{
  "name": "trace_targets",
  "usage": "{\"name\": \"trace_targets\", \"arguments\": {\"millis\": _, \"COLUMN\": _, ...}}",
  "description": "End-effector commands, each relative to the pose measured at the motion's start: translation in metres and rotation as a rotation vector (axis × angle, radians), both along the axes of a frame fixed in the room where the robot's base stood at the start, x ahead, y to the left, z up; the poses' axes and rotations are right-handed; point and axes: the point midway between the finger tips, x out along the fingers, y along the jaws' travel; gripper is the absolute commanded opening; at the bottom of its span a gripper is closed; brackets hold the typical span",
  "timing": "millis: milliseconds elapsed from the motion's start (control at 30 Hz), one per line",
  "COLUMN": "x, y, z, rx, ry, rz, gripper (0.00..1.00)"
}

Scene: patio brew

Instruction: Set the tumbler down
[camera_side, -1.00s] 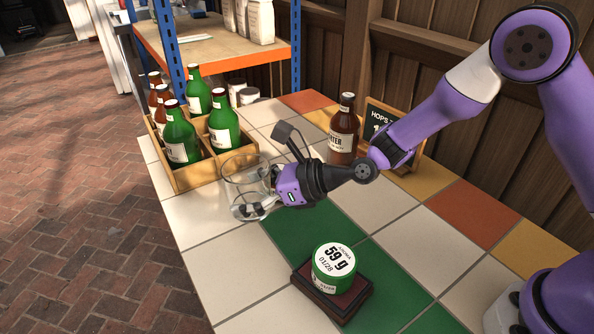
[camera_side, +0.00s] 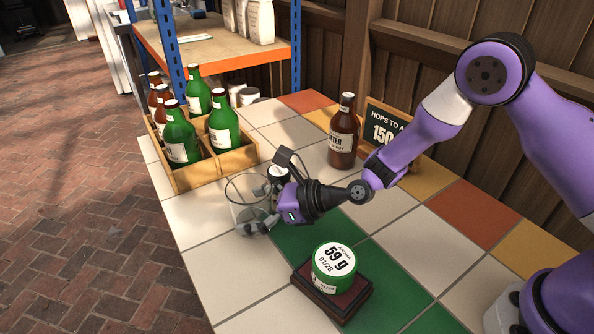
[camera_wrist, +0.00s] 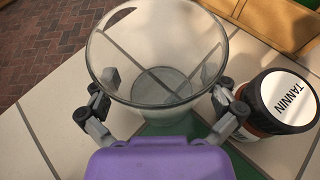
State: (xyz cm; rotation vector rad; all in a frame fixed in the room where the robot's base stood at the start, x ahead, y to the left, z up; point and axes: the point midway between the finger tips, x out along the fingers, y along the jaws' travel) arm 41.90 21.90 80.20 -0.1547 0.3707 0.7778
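The clear glass tumbler (camera_side: 246,190) stands upright, empty as far as I can see, at the front of the wooden crate. In the wrist view I look down into the tumbler (camera_wrist: 158,45) through its wide rim. My gripper (camera_side: 262,222) is around the tumbler's lower part, with one finger on each side. In the wrist view my gripper (camera_wrist: 162,108) has its pads against the glass walls, so it appears shut on the tumbler. The tumbler's base is low over the pale tiles; whether it touches them I cannot tell.
A jar labelled TANNIN (camera_wrist: 284,104) stands close beside my right-hand finger. The crate (camera_side: 200,176) of bottles is behind the tumbler. Tiles at front left are clear.

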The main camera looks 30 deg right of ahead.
Motion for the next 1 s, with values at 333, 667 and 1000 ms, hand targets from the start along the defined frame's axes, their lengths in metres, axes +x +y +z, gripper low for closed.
{"name": "trace_targets", "arguments": {"millis": 333, "x": -0.011, "y": -0.012, "z": 0.010, "rx": 0.001, "ry": 0.002, "rz": -0.003, "gripper": 1.00}}
{"name": "trace_targets", "arguments": {"millis": 667, "x": -0.058, "y": -0.061, "z": 0.037, "rx": 0.000, "ry": 0.002, "rz": -0.007, "gripper": 1.00}}
{"name": "trace_targets", "arguments": {"millis": 1000, "x": -0.083, "y": -0.077, "z": 0.057, "rx": -0.139, "ry": -0.097, "rz": 0.105, "gripper": 1.00}}
